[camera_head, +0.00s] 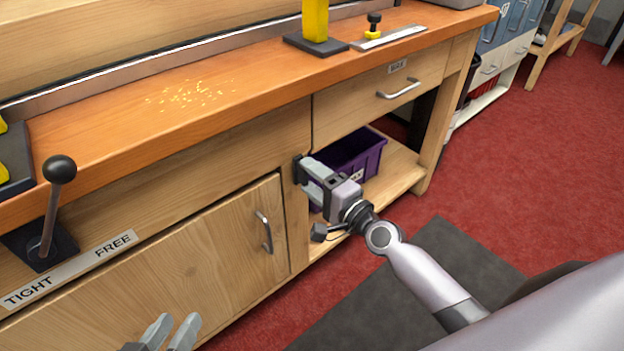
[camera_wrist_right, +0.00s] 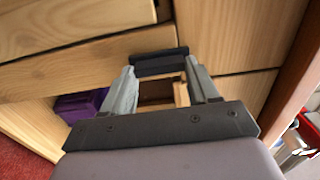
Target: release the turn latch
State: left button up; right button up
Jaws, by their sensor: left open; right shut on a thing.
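The turn latch (camera_head: 299,168) is a small dark piece on the wooden post just right of the cabinet door (camera_head: 190,265). My right gripper (camera_head: 309,178) reaches it and is shut on it; its fingers hide part of the latch. In the right wrist view the latch shows as a dark bar (camera_wrist_right: 158,64) at the fingertips of my right gripper (camera_wrist_right: 160,78). The door looks closed, with a metal handle (camera_head: 264,232). My left gripper (camera_head: 172,330) is open and empty at the bottom edge of the head view, in front of the door.
A purple bin (camera_head: 352,152) stands on the open shelf behind my right gripper. Above it is a drawer with a metal handle (camera_head: 398,89). A black-knobbed lever (camera_head: 55,205) stands by a TIGHT/FREE label (camera_head: 70,268) at left. Red floor lies open at right.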

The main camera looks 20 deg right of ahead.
dwell(0.4)
jog(key=o, duration=1.1)
jog(key=shift+c, duration=0.2)
jog(key=v, duration=0.7)
